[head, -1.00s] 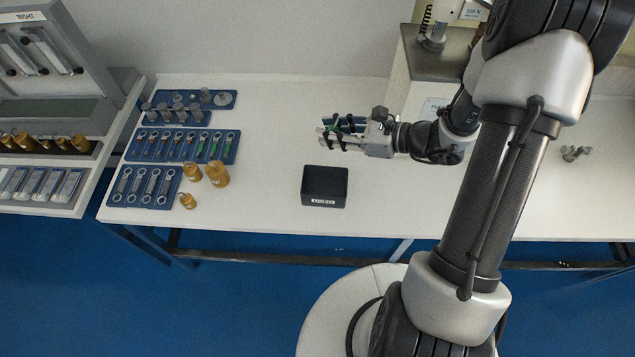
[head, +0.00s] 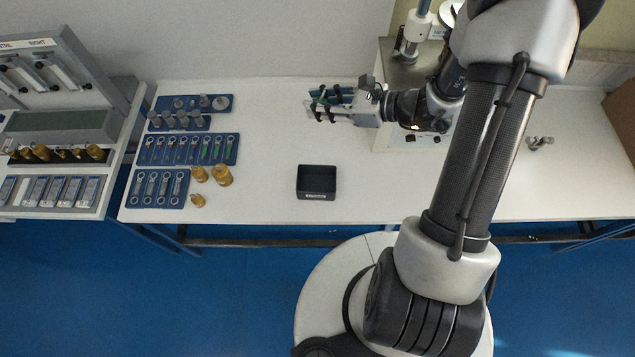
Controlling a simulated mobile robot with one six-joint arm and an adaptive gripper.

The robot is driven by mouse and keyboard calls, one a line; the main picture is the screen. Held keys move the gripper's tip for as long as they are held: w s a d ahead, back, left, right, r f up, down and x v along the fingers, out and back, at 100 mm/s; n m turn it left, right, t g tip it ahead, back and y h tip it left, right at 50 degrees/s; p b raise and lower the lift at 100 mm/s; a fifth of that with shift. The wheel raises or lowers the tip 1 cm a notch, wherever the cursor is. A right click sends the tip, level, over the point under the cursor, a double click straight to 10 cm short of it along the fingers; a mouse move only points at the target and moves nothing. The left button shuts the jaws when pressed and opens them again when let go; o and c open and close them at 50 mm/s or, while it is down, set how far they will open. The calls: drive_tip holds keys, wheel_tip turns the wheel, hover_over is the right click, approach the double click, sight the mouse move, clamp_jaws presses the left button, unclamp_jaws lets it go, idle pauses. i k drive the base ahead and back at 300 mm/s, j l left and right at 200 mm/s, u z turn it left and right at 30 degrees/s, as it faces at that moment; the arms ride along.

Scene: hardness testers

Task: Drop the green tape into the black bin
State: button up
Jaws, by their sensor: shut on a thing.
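The black bin (head: 316,192) stands on the white bench, near its front edge, with its open top facing up. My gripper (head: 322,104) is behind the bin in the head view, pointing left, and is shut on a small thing. A bit of green shows between the dark fingers, which fits the green tape (head: 319,95), but most of it is hidden. A blue patch shows beside the fingers; I cannot tell what it is. The gripper appears apart from the bin.
Blue trays (head: 231,150) with small tools and metal pieces lie left of the bin, with brass weights (head: 222,176) beside them. A bench instrument (head: 412,45) stands behind my arm. A small metal piece (head: 540,142) lies at right. Bench around the bin is clear.

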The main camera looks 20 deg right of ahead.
sight(320, 196)
drive_tip(key=j+z, duration=0.5)
drive_tip(key=j, duration=0.2)
drive_tip(key=l+u, duration=0.5)
drive_tip(key=l, duration=0.15)
drive_tip(key=l+u, duration=0.5)
drive_tip(key=l, duration=0.2)
drive_tip(key=k, duration=0.45)
drive_tip(key=i+j+u, duration=0.1)
drive_tip(key=i+u, duration=0.55)
drive_tip(key=i, duration=0.15)
